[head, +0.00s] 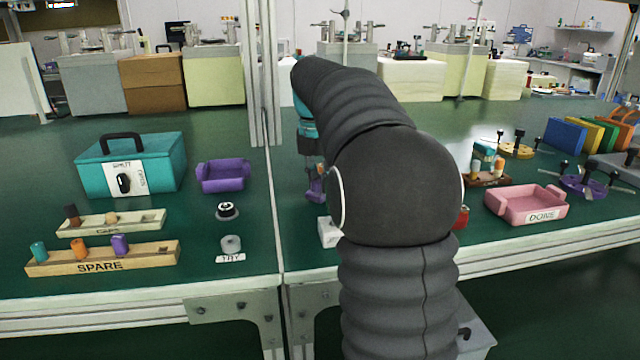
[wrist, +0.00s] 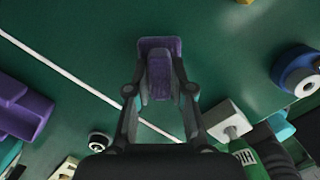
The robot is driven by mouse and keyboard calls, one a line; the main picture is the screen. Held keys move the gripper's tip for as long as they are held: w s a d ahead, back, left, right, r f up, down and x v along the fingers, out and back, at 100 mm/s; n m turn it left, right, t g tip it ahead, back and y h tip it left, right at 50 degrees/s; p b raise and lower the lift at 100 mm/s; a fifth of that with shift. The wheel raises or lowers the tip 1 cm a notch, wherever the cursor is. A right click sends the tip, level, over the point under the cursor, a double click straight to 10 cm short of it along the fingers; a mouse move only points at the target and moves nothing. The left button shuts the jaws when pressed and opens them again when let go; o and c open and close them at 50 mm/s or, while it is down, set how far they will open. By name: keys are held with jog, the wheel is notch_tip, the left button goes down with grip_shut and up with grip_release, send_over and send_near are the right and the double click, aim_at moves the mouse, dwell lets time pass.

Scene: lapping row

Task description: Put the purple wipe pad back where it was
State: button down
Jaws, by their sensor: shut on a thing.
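The purple wipe pad (wrist: 152,44) is between the fingers of my gripper (wrist: 160,92), which is shut on it, in the wrist view. In the head view the pad (head: 317,189) hangs low at the end of my gripper (head: 314,172), over the green bench right of the seam. My arm covers part of that area. I cannot tell whether the pad touches the bench.
Left of the seam are a purple tray (head: 223,178), a teal case (head: 160,165), the SPARE rack (head: 150,258) and another small rack (head: 145,222). A white block (head: 328,232) stands near my arm. The pink DONE tray (head: 525,205) is at right. Bench around the pad looks clear.

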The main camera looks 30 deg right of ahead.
aim_at(316, 180)
jog(key=shift+f, duration=0.3)
jog(key=shift+f, duration=0.1)
jog(key=c, duration=1)
grip_release()
jog(key=r, duration=0.8)
jog(key=a+r, duration=0.1)
jog(key=r, duration=0.3)
jog(key=shift+s+a+r+p, duration=0.1)
jog(key=shift+s+p, duration=0.25)
jog(key=shift+p, duration=0.05)
